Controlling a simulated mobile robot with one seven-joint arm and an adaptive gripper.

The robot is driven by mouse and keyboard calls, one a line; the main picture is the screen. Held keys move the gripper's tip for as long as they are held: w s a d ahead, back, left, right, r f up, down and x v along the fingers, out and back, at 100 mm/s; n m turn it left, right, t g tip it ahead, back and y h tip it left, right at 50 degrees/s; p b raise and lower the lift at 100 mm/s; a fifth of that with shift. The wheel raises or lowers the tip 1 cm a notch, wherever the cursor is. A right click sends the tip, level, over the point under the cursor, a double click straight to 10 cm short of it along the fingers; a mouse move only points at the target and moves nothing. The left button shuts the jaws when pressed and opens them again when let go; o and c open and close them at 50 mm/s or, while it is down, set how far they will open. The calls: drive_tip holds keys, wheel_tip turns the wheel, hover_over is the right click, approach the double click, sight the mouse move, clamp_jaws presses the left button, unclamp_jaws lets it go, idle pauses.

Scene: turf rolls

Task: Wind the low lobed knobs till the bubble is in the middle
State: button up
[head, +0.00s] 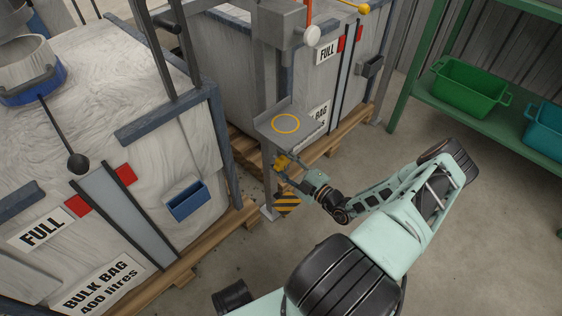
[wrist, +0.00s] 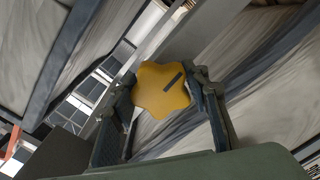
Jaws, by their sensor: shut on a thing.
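A yellow lobed knob (wrist: 160,92) with a dark slot-like mark sits between the fingers of my gripper (wrist: 165,98) in the wrist view. The fingers are shut on it from both sides. In the head view my gripper (head: 287,168) is low at the grey post, just under a small shelf (head: 271,119) with a yellow ring (head: 286,124) on top. The yellow knob (head: 281,162) shows partly there, beside the post. No bubble can be made out in either view. Other low knobs cannot be told apart.
Big bulk bags (head: 140,110) marked FULL stand on wooden pallets (head: 180,272) left and behind. A green rack (head: 500,125) with a green bin (head: 468,85) and a teal bin (head: 545,128) is at right. Concrete floor is clear at right.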

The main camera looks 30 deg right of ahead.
drive_tip(key=o, duration=1.2)
drive_tip(key=v, duration=1.2)
drive_tip(key=shift+r, duration=0.1)
